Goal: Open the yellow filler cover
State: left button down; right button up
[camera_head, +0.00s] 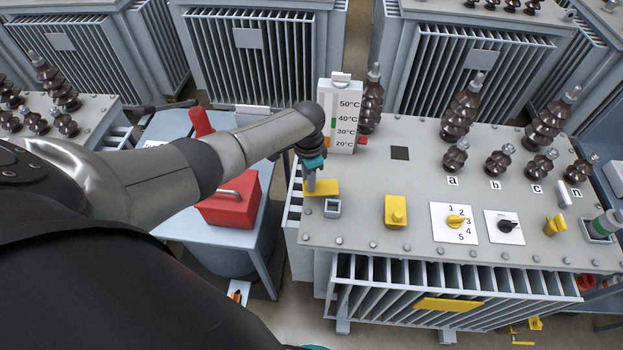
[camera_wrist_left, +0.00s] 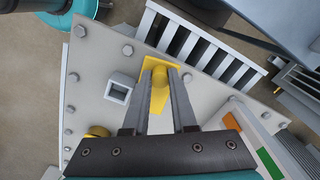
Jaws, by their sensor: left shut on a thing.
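The yellow filler cover (camera_head: 325,187) is a flat plate with a raised knob, at the left end of the grey transformer top. My left gripper (camera_head: 311,188) points down onto it; in the left wrist view its fingers (camera_wrist_left: 158,95) are shut on the knob of the cover (camera_wrist_left: 160,92). The square filler opening (camera_head: 332,208) lies beside the cover and is uncovered; it also shows in the left wrist view (camera_wrist_left: 120,87).
A second yellow fitting (camera_head: 396,211) stands to the right. A thermometer gauge (camera_head: 342,118) rises just behind the gripper. A numbered dial (camera_head: 454,223) and dark bushings (camera_head: 461,112) are farther right. A red toolbox (camera_head: 232,203) stands on the side table at left.

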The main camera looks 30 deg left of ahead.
pick_arm(q)
jog(key=c, duration=0.7)
grip_release()
jog(key=shift+r, duration=0.15)
jog(key=shift+r, duration=0.35)
notch_tip(320, 180, up, 14)
jog(key=shift+r+p, duration=0.15)
jog(key=shift+p, duration=0.95)
